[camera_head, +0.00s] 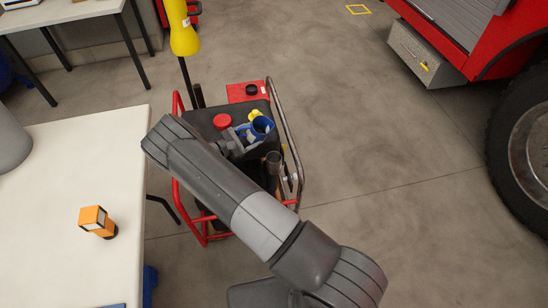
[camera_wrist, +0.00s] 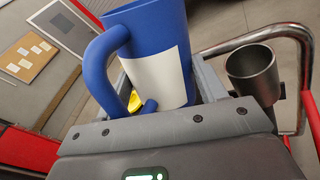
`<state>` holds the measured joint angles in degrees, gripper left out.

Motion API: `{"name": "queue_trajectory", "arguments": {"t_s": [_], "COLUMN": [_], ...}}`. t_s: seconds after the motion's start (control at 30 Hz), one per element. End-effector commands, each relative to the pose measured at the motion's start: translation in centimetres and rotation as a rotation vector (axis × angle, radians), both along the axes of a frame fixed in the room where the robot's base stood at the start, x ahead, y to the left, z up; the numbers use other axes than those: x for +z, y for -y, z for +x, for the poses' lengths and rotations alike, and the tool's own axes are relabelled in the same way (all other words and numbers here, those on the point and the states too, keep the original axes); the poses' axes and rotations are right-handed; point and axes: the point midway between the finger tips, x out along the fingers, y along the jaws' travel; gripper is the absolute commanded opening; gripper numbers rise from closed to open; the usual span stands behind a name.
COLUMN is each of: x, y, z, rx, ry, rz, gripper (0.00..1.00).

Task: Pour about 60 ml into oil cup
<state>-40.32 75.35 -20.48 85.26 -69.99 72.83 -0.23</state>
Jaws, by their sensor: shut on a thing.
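My gripper (camera_head: 246,136) is shut on a blue jug (camera_head: 263,126) with a white label and a looped handle, above the pump's dark top. The jug also shows between my fingers in the wrist view (camera_wrist: 165,62). Its opening faces up in the head view and it looks about upright; what it holds cannot be made out. A metal cup (camera_head: 273,161), which looks like the oil cup, stands just below the jug in the head view. In the wrist view the cup (camera_wrist: 253,76) is right of the jug and apart from it; its inside looks dark.
The pump has a red tube frame (camera_head: 177,200), a metal rail (camera_head: 286,125), a red cap (camera_head: 222,121) and a yellow part (camera_head: 255,114). A white table (camera_head: 60,170) with an orange device (camera_head: 95,220) is left. A red vehicle (camera_head: 450,35) is right; open floor lies between.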

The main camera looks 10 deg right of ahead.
Motion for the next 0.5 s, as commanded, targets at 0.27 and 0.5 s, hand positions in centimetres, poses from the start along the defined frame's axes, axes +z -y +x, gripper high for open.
{"name": "queue_trajectory", "arguments": {"t_s": [0.27,0.5], "x": [0.2,0.1], "y": [0.6,0.7], "z": [-1.0,-1.2], "rx": [-0.001,0.000], "ry": [0.155,0.288], "rz": [0.092,0.172], "gripper": [0.35,0.35]}}
